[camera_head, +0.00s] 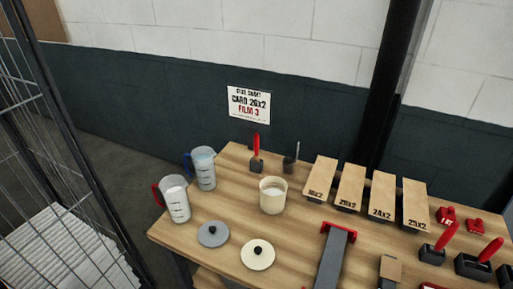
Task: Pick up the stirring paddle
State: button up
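Two upright tools stand at the back of the wooden table, behind the cream pot (273,197). One has a red handle (256,143) and stands in a small dark holder (257,164). The other is a thin grey tool (296,151) in a second dark holder (289,165). Either could be the stirring paddle; I cannot tell which, as their lower ends are hidden in the holders. My gripper is not in view.
Two measuring jugs (203,169) (176,200) stand at the table's left. Two round lids (213,234) (258,254) lie in front. Labelled boards (350,188), a grey red-ended tool (335,255) and red-handled tools (447,236) fill the right. A wire cage (60,110) stands left.

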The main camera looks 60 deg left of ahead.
aim_at(255, 156)
jog(key=u, duration=1.65)
jog(key=k, duration=0.35)
jog(key=u, duration=0.65)
jog(key=i, duration=0.5)
